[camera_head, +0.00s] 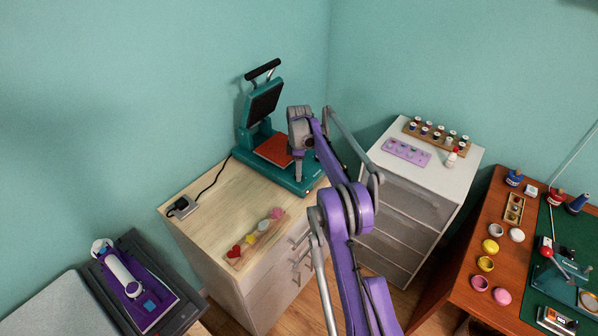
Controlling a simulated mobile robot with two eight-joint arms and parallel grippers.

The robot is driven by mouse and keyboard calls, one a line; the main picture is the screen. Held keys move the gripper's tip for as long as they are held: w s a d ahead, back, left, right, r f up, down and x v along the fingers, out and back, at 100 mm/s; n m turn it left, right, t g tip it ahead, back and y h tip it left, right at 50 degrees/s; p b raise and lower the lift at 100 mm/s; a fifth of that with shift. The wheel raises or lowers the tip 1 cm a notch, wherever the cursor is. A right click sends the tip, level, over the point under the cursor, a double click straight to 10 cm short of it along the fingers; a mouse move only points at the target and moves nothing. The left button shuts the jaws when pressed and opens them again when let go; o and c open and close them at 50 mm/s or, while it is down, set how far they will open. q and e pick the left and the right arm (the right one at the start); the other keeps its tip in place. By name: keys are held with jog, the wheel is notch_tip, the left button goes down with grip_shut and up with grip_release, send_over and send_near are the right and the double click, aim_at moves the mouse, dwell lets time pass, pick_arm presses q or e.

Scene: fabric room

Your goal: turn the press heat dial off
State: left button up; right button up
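The teal heat press (247,143) stands open on a light wooden cabinet, its upper plate and black handle tilted up. Its orange-red lower pad (272,149) faces up. My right gripper (298,176) points down at the right front part of the press base, over or beside the pad's edge. Its fingers look like one narrow piece from here, so I cannot tell whether they are open or touching the press. The heat dial cannot be made out; my gripper and arm cover part of the press's right side. My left gripper is not in view.
The wooden cabinet top (205,203) has a power plug (182,206) and a tray of coloured shapes (253,241). A white drawer unit (397,167) with thread spools stands right. A brown desk with jars (470,250) is farther right; a purple device (128,278) sits lower left.

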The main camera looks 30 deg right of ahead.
jog(key=o, duration=0.4)
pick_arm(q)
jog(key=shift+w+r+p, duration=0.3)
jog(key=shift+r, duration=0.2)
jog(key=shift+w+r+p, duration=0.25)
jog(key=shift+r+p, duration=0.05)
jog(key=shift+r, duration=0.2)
pick_arm(e)
jog(key=r, duration=1)
jog(key=shift+w+d+r, duration=0.2)
jog(key=shift+w+r, duration=0.1)
jog(key=shift+r, duration=0.1)
jog(key=shift+a, duration=0.1)
jog(key=s+a+r+m+t, duration=0.3)
jog(key=s+a+r+m, duration=0.3)
jog(key=s+a+r, duration=0.7)
jog(key=s+a+f+m+t, duration=0.1)
jog(key=s+a+f, duration=0.2)
jog(key=s, duration=0.5)
jog(key=s+a+f+m+t, duration=0.1)
jog(key=s+f, duration=0.3)
jog(key=s, duration=0.4)
jog(key=s+a+f+m+t, duration=0.1)
jog(key=s+a+f+m, duration=0.2)
jog(key=s, duration=0.4)
jog(key=shift+s+a+f+t, duration=0.4)
jog(key=shift+a+f, duration=0.4)
